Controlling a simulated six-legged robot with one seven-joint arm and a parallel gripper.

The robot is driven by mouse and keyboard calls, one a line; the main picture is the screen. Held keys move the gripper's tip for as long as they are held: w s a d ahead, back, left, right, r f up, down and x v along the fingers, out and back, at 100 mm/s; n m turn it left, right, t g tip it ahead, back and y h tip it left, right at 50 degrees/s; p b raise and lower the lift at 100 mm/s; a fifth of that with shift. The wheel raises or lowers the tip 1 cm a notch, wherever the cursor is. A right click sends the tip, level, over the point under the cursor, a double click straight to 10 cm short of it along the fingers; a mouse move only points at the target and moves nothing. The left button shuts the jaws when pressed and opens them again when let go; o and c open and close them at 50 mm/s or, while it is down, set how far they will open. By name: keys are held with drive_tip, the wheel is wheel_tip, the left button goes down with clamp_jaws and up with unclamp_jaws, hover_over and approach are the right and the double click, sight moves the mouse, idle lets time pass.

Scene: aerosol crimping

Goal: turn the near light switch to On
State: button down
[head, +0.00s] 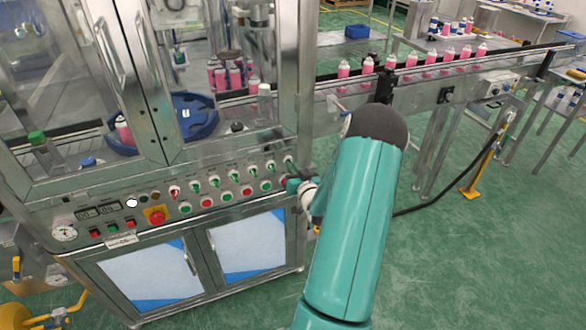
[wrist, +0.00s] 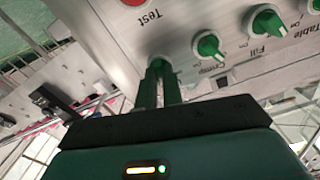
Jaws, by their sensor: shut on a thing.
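My gripper (wrist: 158,72) is shut on a green rotary switch (wrist: 159,62) at the end of the row, beside the Crimp switch. The fingers cover much of this switch and its label cannot be read, so I cannot confirm that it is the light switch or tell its setting. In the head view my gripper (head: 294,186) is at the right end of the machine's control panel (head: 130,222), partly hidden by my arm.
The Crimp switch (wrist: 207,45) and Fill switch (wrist: 266,21) sit close by, with a red Test button (wrist: 132,2). A conveyor (head: 430,72) carrying pink cans runs to the right. Green floor (head: 500,260) is open at front right.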

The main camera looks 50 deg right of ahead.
drive_tip(key=shift+m, duration=1.6)
drive_tip(key=c, duration=1.5)
unclamp_jaws()
drive_tip(key=shift+c, duration=0.2)
drive_tip(key=v, duration=1.3)
drive_tip(key=shift+s+a, duration=0.15)
drive_tip(key=shift+s, duration=0.2)
drive_tip(key=shift+f, duration=0.1)
